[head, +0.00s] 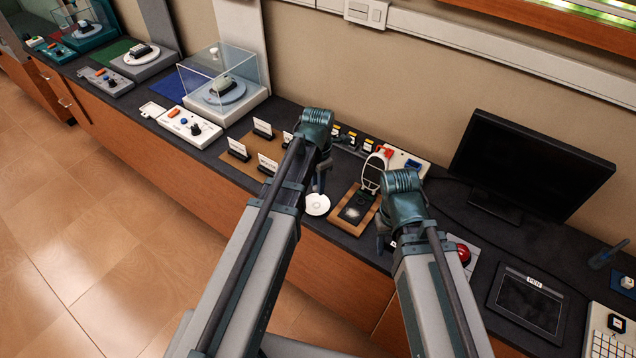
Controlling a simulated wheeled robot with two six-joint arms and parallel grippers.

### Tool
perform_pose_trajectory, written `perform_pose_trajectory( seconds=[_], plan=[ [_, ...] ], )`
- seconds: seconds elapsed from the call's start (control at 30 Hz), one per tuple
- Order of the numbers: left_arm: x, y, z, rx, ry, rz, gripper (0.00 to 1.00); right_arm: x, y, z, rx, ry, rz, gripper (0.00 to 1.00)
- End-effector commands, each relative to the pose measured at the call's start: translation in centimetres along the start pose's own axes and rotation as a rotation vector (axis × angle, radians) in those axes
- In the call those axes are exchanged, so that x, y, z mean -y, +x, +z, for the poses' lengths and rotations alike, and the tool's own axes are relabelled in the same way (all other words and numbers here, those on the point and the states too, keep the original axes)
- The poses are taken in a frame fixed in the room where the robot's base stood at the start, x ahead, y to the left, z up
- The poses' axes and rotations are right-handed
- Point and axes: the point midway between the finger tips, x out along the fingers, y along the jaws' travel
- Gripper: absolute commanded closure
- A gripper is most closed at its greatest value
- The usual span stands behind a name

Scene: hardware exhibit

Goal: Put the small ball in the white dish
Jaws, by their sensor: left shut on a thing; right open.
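The white dish (317,207) is a small round dish on the dark counter, near its front edge. My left gripper (319,188) points down just above the dish's far side, and its arm crosses in front to the left. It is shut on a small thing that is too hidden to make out. I see the small ball nowhere else. My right gripper (386,242) is open and points down near the counter's front edge, right of a wooden board; my arm hides part of it.
A wooden board with a dark pad (356,208) lies between my grippers. Small label cards (267,163) stand left of the dish. A clear display case (222,85) is farther left. A red button (463,254), black tablet (527,300) and monitor (532,165) are right.

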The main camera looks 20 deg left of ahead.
Motion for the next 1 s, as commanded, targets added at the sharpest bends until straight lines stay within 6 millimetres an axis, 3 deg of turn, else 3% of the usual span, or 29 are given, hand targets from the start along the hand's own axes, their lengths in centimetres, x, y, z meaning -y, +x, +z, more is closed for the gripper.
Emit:
perform_pose_trajectory(
  seconds=[0.37, 1.0],
  plan=[
    [0.0, 1.1, 0.0, 0.0, 0.0, 0.0, 1.0, 0.1, 1.1, -0.1, 0.0, 0.0, 0.0, 0.5],
    [0.0, 6.0, 0.0, 0.0, 0.0, 0.0, 1.0, 0.6, 6.0, -0.3, 0.0, 0.0, 0.0, 0.5]
  ],
)
